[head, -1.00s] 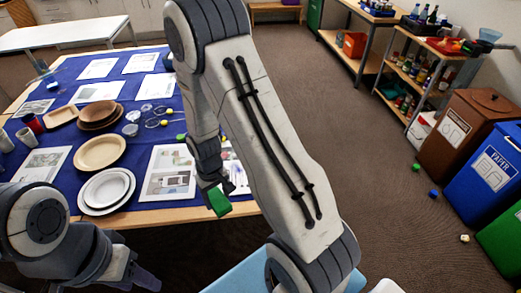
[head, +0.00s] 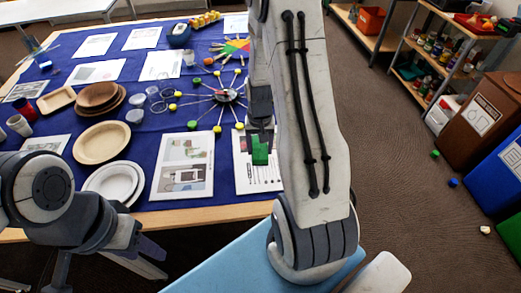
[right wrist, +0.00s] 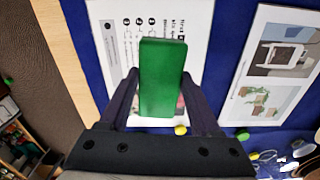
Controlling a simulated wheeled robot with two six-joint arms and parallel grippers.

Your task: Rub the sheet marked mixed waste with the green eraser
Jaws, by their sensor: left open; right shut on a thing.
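My right gripper (right wrist: 162,92) is shut on the green eraser (right wrist: 162,70), a plain green block. In the head view the eraser (head: 260,151) is in front of a white sheet (head: 246,180) at the table's near right edge. That sheet also lies behind the eraser in the right wrist view (right wrist: 119,45), with small icons and lines of print. Its heading is too small to read surely, and the eraser covers part of it. I cannot tell whether the eraser touches it. My left gripper (head: 110,276) is open and empty, low at the near left edge.
A picture sheet (head: 183,167) lies left of the eraser. Plates (head: 112,184), bowls and more sheets cover the blue cloth (head: 225,190). A wheel of coloured-tipped spokes (head: 225,95) stands beyond. Bins stand on the floor at right.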

